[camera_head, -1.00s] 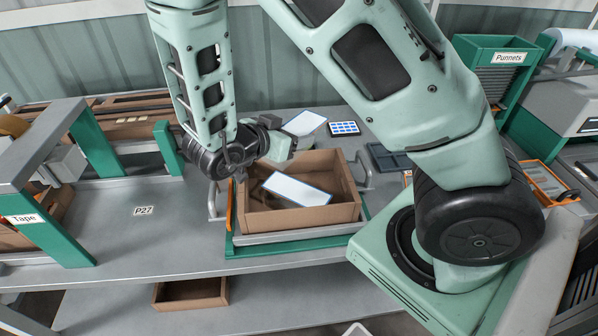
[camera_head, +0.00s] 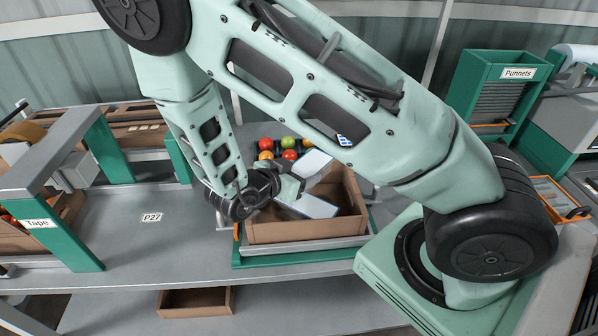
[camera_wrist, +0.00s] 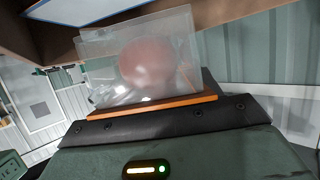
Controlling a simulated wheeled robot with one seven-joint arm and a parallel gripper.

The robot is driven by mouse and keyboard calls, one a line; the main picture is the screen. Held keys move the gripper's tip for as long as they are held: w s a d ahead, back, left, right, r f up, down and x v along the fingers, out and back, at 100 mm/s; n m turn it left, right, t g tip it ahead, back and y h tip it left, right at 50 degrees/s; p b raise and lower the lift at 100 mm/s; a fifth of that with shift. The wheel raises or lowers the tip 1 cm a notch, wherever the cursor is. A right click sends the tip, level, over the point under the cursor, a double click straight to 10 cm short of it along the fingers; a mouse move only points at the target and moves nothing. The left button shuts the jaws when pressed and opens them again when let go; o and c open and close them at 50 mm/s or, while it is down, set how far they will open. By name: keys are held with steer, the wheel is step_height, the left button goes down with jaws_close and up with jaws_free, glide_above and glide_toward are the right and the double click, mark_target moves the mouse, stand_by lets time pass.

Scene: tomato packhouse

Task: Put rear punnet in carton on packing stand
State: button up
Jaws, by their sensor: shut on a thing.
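The rear punnet is a clear box with a pale sheet top (camera_head: 314,164). My gripper (camera_head: 291,186) is shut on it, at the upper left part of the open cardboard carton (camera_head: 305,232). In the wrist view the clear punnet (camera_wrist: 140,60) shows a reddish tomato inside, close against the orange-edged jaw (camera_wrist: 155,104). Another punnet with a pale top (camera_head: 309,207) lies inside the carton, and a blue-edged pale top shows in the wrist view (camera_wrist: 90,8). The carton sits on the green-framed packing stand (camera_head: 300,257). I cannot tell whether the held punnet touches the carton.
Red, green and orange tomatoes (camera_head: 284,147) stand in a dark tray behind the carton. A green Tape frame (camera_head: 62,232) is at left, and a green Punnets rack (camera_head: 492,85) at back right. The bench by the P27 label (camera_head: 152,217) is clear.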

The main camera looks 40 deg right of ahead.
steer(key=shift+f, duration=0.4)
steer(key=o, duration=1)
steer(key=shift+s+f, duration=0.1)
steer(key=shift+f, duration=0.05)
